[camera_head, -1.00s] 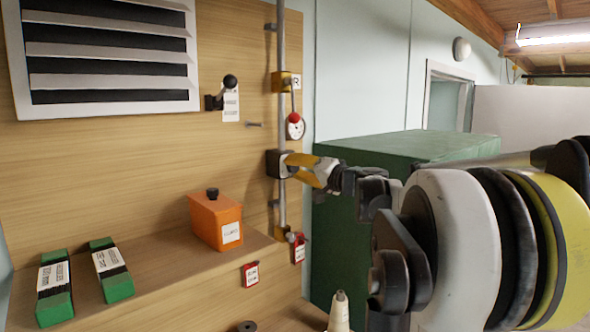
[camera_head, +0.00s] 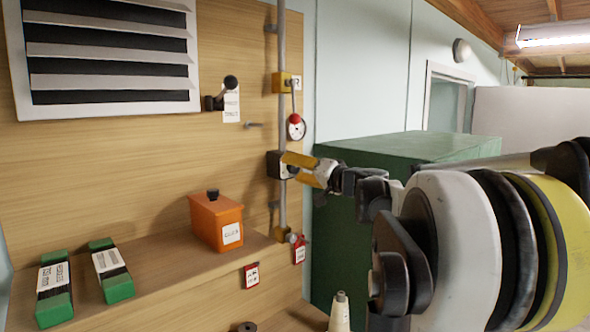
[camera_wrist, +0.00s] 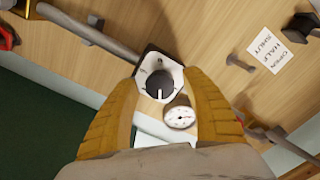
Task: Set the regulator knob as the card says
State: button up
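The regulator knob (camera_wrist: 160,84) is dark and round with a white pointer line, on a pale angular face plate in the wrist view. The line points toward the bottom of that picture. In the head view its dark housing (camera_head: 274,164) sits on the vertical pipe. My gripper (camera_wrist: 165,82) is open, its yellow fingers on either side of the knob; contact cannot be told. It also shows in the head view (camera_head: 290,165), at the housing. Red-edged cards hang at the shelf edge (camera_head: 251,275) and by the pipe foot (camera_head: 299,251); their print is unreadable here.
A round gauge (camera_wrist: 179,116) shows close by the knob. A lever (camera_head: 230,83) with a shut/half/open card (camera_wrist: 278,50) and a peg (camera_head: 253,125) stick out from the panel. An orange box (camera_head: 215,221) and green blocks (camera_head: 110,270) stand on the shelf. A green cabinet (camera_head: 400,150) is behind my arm.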

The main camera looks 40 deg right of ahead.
jog(key=s, duration=1.2)
jog(key=shift+d, duration=0.2)
